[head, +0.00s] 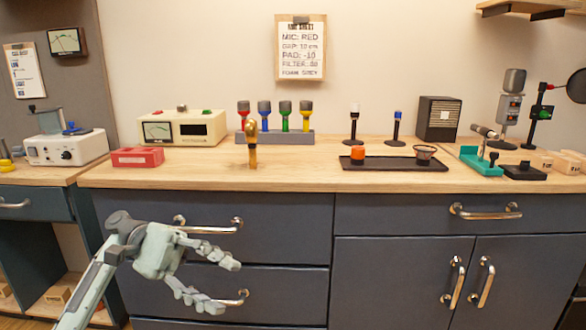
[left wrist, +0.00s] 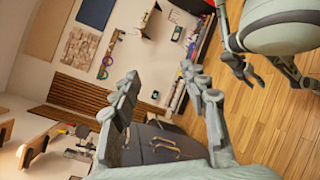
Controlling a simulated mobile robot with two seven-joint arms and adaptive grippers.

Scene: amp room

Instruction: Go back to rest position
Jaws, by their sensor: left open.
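My left gripper (head: 232,285) is open and empty in the head view. It hangs in front of the dark drawers (head: 285,220), below the level of the wooden countertop (head: 215,176). In the left wrist view its two fingers (left wrist: 165,100) stand wide apart with nothing between them. My right gripper does not show in the head view. In the left wrist view another gripper (left wrist: 238,68) of mine appears at the upper right, small, and whether it is open or shut is unclear.
Metal drawer handles (head: 208,228) jut out close to my left gripper.

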